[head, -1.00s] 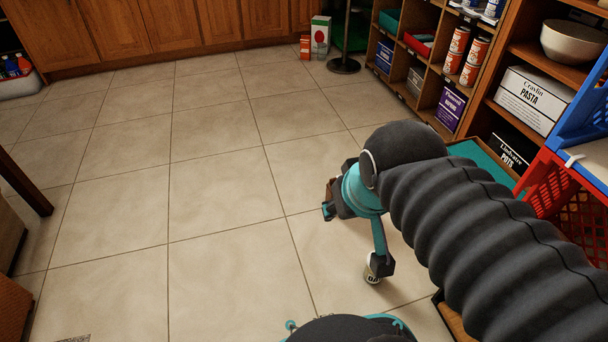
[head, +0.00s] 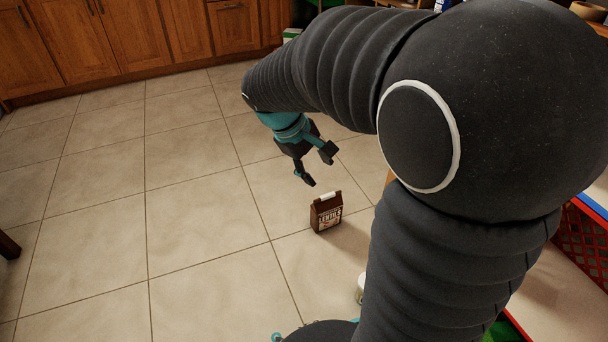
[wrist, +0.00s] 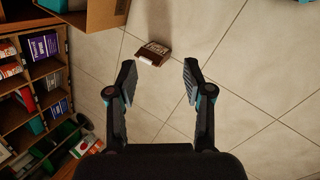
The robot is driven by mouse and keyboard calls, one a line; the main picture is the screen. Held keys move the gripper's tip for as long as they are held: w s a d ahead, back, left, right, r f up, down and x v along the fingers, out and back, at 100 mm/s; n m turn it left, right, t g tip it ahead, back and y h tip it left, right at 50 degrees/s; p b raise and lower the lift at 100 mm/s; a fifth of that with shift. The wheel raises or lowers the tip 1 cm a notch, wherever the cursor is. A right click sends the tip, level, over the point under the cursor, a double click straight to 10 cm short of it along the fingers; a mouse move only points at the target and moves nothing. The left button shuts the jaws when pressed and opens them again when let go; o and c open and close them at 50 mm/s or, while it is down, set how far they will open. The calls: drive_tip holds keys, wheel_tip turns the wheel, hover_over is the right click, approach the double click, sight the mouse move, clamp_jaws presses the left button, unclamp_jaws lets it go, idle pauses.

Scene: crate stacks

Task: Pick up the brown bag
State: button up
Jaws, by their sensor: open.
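The brown bag (head: 326,213) stands upright on the tiled floor, with a white clip on its top and a label that reads lentils. In the wrist view the brown bag (wrist: 153,54) lies beyond the fingertips, a little left of the middle between them. My gripper (head: 319,168) is open and empty, above and behind the bag in the head view, apart from it. In the wrist view both fingers of my gripper (wrist: 157,80) are spread wide with bare floor between them.
A pale can (head: 360,288) stands on the floor near my arm, partly hidden. A cardboard box (wrist: 100,15) is near the bag in the wrist view. Shelves with boxes and cans (wrist: 32,85) are at the left there. Wooden cabinets (head: 120,40) line the back.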

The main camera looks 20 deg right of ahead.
sight(328, 198)
drive_tip(key=w+d+f+n+g+h, duration=0.25)
drive_tip(key=w+f+n+h, duration=0.4)
drive_tip(key=w+f, duration=0.95)
drive_tip(key=w+a+f+n+t+h+p, duration=0.1)
drive_tip(key=w+f+n+t+h, duration=0.2)
drive_tip(key=f, duration=0.9)
drive_tip(key=w+f+n+t+h+p, duration=0.15)
drive_tip(key=f+n+h, duration=0.3)
drive_tip(key=f, duration=0.65)
drive_tip(key=shift+y, duration=0.5)
drive_tip(key=d, duration=0.4)
drive_tip(key=w+d, duration=0.1)
drive_tip(key=d, duration=0.8)
drive_tip(key=shift+w+d+f, duration=0.1)
drive_tip(key=shift+w+f, duration=0.15)
drive_tip(key=shift+w, duration=0.05)
clamp_jaws()
